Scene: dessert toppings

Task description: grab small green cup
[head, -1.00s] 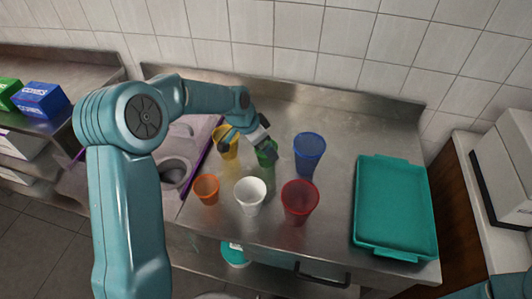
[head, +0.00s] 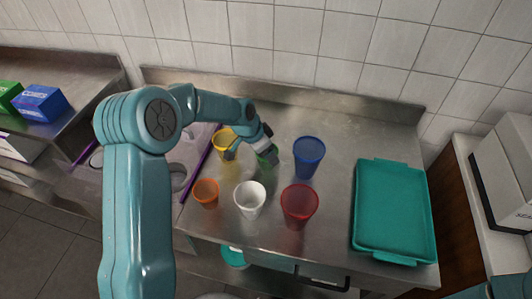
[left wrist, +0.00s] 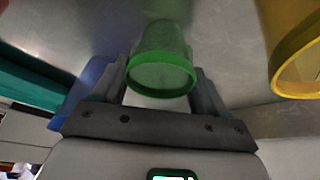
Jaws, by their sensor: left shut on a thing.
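The small green cup (head: 267,157) stands among the other cups on the metal counter, partly hidden by my gripper in the head view. My left gripper (head: 259,150) reaches in from the left and is shut on it. In the left wrist view the green cup (left wrist: 163,68) sits between the two fingers (left wrist: 162,85), its rim facing the camera. I cannot tell whether the cup is clear of the counter. My right gripper is not in view.
A yellow cup (head: 224,146) is close left of my gripper, a blue cup (head: 308,158) to the right. Orange (head: 205,194), white (head: 250,201) and red (head: 299,206) cups stand in front. A teal tray (head: 394,212) lies at the right. The back counter is clear.

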